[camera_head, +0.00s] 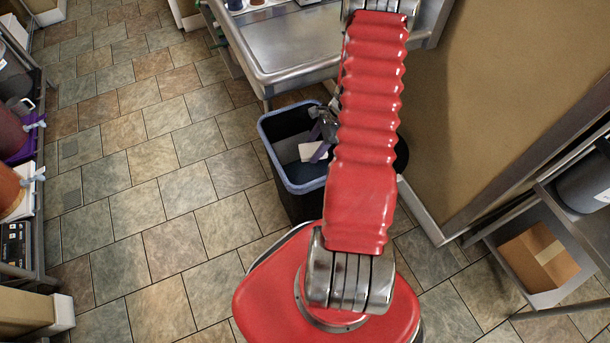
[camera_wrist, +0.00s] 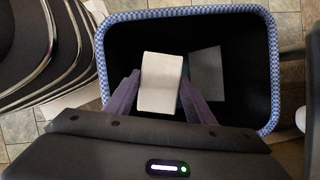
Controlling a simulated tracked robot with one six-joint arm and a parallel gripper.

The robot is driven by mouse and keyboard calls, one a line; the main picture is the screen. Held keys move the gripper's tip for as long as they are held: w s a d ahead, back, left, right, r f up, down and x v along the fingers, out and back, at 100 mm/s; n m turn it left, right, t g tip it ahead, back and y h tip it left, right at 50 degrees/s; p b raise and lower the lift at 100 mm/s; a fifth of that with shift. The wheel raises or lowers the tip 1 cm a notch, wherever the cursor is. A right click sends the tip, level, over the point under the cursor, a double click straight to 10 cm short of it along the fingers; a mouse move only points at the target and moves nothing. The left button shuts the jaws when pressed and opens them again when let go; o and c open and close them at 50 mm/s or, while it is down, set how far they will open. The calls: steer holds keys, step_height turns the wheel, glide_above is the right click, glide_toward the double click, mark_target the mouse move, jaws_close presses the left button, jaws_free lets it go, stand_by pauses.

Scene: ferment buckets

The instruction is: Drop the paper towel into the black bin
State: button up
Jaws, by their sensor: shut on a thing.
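The black bin (camera_head: 278,127) with a blue rim stands on the floor below the steel table in the head view. Its blue checked rim (camera_wrist: 196,13) frames most of the wrist view. My gripper (camera_wrist: 160,95) is over the bin's opening, with its purple fingers shut on the white paper towel (camera_wrist: 161,80). The towel (camera_head: 313,151) also shows within the bin's outline in the head view. Its height above the bin floor is hard to tell. My red arm hides the bin's right side in the head view.
A flat grey piece (camera_wrist: 207,73) lies inside the bin. A steel table (camera_head: 295,45) stands behind the bin. A shelf with a cardboard box (camera_head: 540,257) is at the right, and shelving with buckets (camera_head: 10,190) is at the left. The tiled floor between is clear.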

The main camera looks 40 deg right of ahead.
steer(key=shift+f, duration=0.6)
steer(key=o, duration=1)
steer(key=v, duration=1.3)
steer(key=shift+s+d+r, duration=0.1)
steer(key=shift+r, duration=0.3)
